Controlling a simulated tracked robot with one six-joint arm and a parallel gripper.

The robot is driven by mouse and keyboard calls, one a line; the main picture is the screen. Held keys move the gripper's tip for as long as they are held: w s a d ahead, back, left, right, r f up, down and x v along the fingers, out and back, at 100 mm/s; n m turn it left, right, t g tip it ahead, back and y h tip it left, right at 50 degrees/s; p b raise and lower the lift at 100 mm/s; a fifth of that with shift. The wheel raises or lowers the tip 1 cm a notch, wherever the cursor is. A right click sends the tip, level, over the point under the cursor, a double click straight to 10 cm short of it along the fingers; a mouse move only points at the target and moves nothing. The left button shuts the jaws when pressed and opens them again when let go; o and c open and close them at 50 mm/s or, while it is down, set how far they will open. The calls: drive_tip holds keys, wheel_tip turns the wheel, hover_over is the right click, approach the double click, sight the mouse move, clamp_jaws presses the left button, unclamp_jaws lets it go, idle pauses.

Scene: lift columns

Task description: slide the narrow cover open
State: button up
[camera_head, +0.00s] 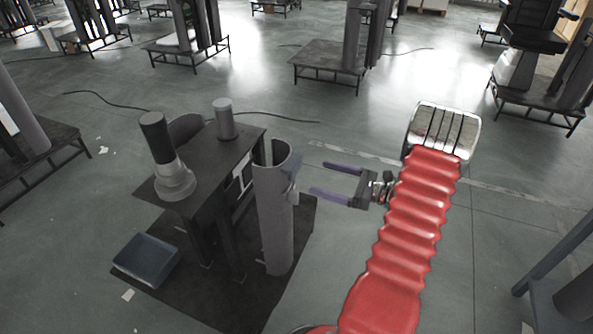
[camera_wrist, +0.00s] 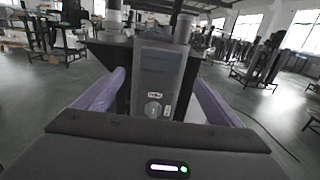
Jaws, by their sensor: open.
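A tall grey rounded column (camera_head: 274,225) with an open top stands at the front of the dark stand. A small grey block (camera_head: 291,185) sticks out from its right side, towards my gripper. My gripper (camera_head: 318,178) is open and empty, its two purple fingers pointing left at the column with a gap between. In the wrist view a narrow grey upright panel (camera_wrist: 158,70), seemingly the narrow cover, lies ahead between the open fingers (camera_wrist: 158,80). A round knob-like part (camera_wrist: 153,109) and small white labels show low on it. Its lower end is hidden by my gripper body.
The dark stand's top (camera_head: 205,170) carries a black-and-grey cylinder (camera_head: 166,160) and a shorter grey cylinder (camera_head: 225,120). A blue-grey tray (camera_head: 147,260) lies on the floor mat at left.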

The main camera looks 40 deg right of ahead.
sight(298, 170)
drive_tip(key=x, duration=1)
drive_tip(key=shift+w, duration=0.25)
drive_tip(key=c, duration=1.5)
drive_tip(key=shift+w+a, duration=0.1)
drive_tip(key=o, duration=1.5)
drive_tip(key=v, duration=1.4)
